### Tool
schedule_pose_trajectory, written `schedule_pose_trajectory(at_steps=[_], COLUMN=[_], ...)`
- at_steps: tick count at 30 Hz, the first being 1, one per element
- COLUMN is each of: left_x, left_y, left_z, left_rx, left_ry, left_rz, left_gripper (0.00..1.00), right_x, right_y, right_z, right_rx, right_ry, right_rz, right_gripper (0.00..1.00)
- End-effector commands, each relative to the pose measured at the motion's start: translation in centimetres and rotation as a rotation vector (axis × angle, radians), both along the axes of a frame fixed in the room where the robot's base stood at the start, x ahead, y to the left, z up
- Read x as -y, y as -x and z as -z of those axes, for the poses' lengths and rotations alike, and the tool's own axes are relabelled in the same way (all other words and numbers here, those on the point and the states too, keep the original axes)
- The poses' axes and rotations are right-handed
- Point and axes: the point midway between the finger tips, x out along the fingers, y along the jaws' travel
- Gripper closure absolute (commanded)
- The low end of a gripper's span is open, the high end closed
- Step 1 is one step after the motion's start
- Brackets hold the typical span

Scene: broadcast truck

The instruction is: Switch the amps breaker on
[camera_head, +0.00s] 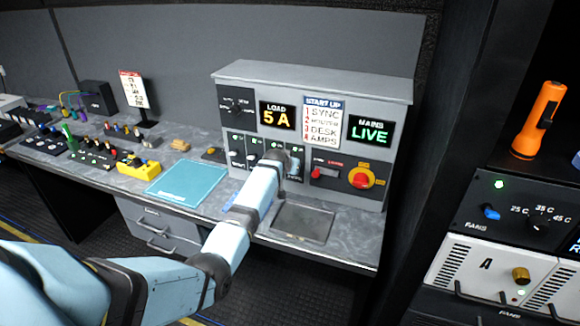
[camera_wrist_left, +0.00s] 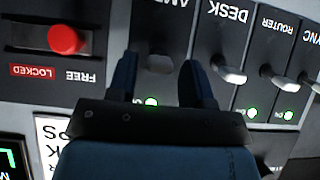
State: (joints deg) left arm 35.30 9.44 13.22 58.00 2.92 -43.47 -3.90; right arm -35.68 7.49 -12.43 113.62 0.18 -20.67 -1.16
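The amps breaker (camera_wrist_left: 159,62) is a grey lever on a dark plate, upside down in the wrist view. My left gripper (camera_wrist_left: 158,75) is open, with one finger on each side of this lever. I cannot tell whether the fingers touch it. A green light (camera_wrist_left: 151,101) shows between the fingers, on the amps plate. In the head view my left gripper (camera_head: 287,160) is at the right end of the breaker row and hides most of the amps breaker. My right gripper is not in view.
The desk breaker (camera_wrist_left: 231,73) and router breaker (camera_wrist_left: 280,81) sit close beside the gripper, with green lights. The console (camera_head: 225,95) shows LOAD 5 A and MAINS LIVE.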

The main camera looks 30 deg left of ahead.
Motion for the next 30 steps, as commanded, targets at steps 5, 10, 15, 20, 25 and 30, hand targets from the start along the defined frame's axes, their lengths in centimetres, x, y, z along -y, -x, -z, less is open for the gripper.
schedule_pose_trajectory(at_steps=[5, 10, 15, 20, 25, 30], left_x=[0.0, 0.0, 0.3, 0.8, 1.4, 2.0], left_y=[0.0, 0.1, 1.2, 3.3, 6.1, 8.5], left_z=[0.0, -0.1, -1.0, -2.7, -4.9, -7.0], left_rx=[0.001, 0.002, 0.003, 0.005, 0.004, 0.003], left_ry=[0.000, 0.000, -0.001, -0.002, -0.002, -0.001], left_rz=[0.000, 0.000, 0.000, 0.001, 0.001, -0.001], left_gripper=[0.49, 0.49, 0.49, 0.49, 0.49, 0.49], right_x=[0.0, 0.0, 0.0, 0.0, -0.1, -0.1], right_y=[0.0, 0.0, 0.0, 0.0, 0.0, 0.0], right_z=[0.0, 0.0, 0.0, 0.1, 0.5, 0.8], right_rx=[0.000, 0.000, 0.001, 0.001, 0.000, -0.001], right_ry=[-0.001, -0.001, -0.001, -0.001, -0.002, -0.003], right_rz=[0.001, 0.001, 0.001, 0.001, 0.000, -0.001], right_gripper=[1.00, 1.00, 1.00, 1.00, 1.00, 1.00])
